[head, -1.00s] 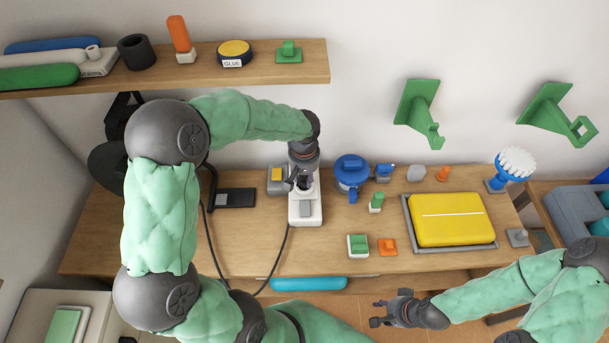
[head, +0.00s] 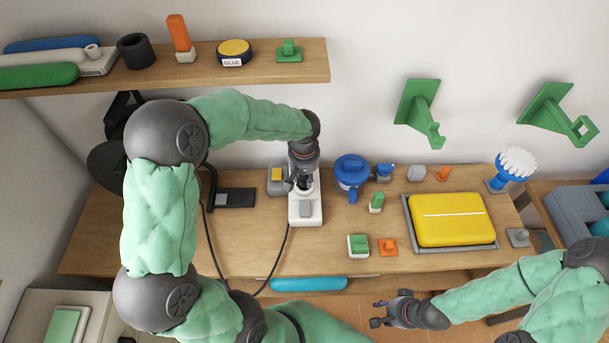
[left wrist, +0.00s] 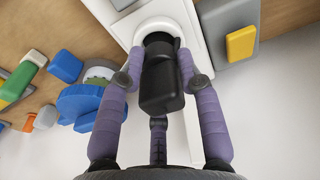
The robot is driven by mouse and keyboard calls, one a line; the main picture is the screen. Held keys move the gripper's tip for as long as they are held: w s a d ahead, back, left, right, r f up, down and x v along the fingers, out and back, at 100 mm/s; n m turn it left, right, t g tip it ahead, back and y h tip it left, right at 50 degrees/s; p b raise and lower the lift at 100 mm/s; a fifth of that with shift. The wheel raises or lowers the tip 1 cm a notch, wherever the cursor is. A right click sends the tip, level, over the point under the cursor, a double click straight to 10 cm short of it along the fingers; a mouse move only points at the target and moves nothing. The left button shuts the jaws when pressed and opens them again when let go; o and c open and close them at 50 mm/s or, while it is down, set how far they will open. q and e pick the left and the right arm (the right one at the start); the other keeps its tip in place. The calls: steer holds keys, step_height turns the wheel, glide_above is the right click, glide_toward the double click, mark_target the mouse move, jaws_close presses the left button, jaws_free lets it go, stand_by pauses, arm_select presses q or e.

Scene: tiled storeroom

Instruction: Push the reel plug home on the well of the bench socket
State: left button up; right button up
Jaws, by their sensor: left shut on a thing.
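The white bench socket (head: 305,216) stands on the bench in the head view, left of the middle. In the left wrist view its round well (left wrist: 158,27) shows at the top. My left gripper (head: 304,184) is over the back part of the socket, pointing down. It is shut on the black reel plug (left wrist: 161,84), with a purple finger on either side. The plug's far end is at the well's mouth; how deep it sits is hidden. The head view mostly hides the plug. My right gripper (head: 377,314) is open and empty in front of the bench.
A grey block with a yellow top (head: 276,178) stands close left of the socket. A blue round container (head: 351,172) stands to its right. A black cable (head: 272,265) loops over the bench's front edge. A yellow case (head: 452,220) lies at the right.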

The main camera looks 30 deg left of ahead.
arm_select(q)
steer(key=shift+f+b, duration=0.8)
steer(key=shift+f, duration=0.2)
steer(key=o, duration=1.2)
steer(key=shift+s+d+r, duration=0.1)
steer(key=shift+s+r, duration=0.1)
steer(key=shift+r, duration=1.65)
steer(key=shift+s+d+r, duration=0.1)
steer(key=shift+s+r, duration=0.05)
steer(key=shift+r, duration=1.7)
